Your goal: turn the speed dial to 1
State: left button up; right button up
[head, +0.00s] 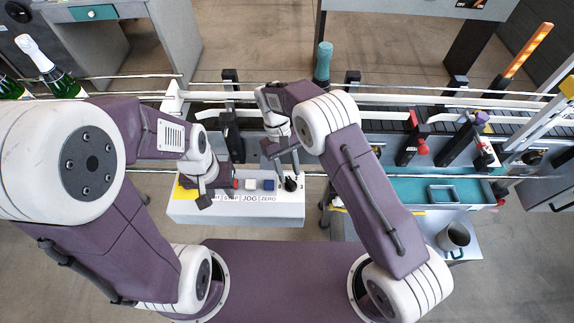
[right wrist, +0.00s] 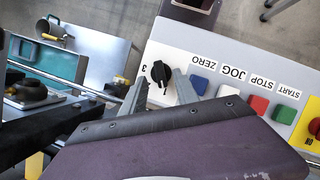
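The speed dial is a black knob (head: 290,184) at the right end of the white control box (head: 235,212). In the right wrist view the dial (right wrist: 160,73) has a "3" printed beside it; its other numbers are hidden or too small to read. My right gripper (head: 284,170) is above the dial, pointing down. In the right wrist view its two grey fingers (right wrist: 160,88) are apart, one on each side of the dial; whether they touch it I cannot tell. My left gripper (head: 206,195) is over the left part of the box, and its opening is unclear.
Blue, white, red and green buttons (right wrist: 199,84) sit in a row beside the dial, with a yellow patch at the far end. A conveyor with rails (head: 400,105) runs behind the box. A metal cup (head: 454,237) stands on a side table at right.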

jog(key=v, duration=0.5)
jog(key=shift+w+a+r, duration=0.1)
jog(key=shift+w+r, duration=0.05)
jog(key=shift+r, duration=0.25)
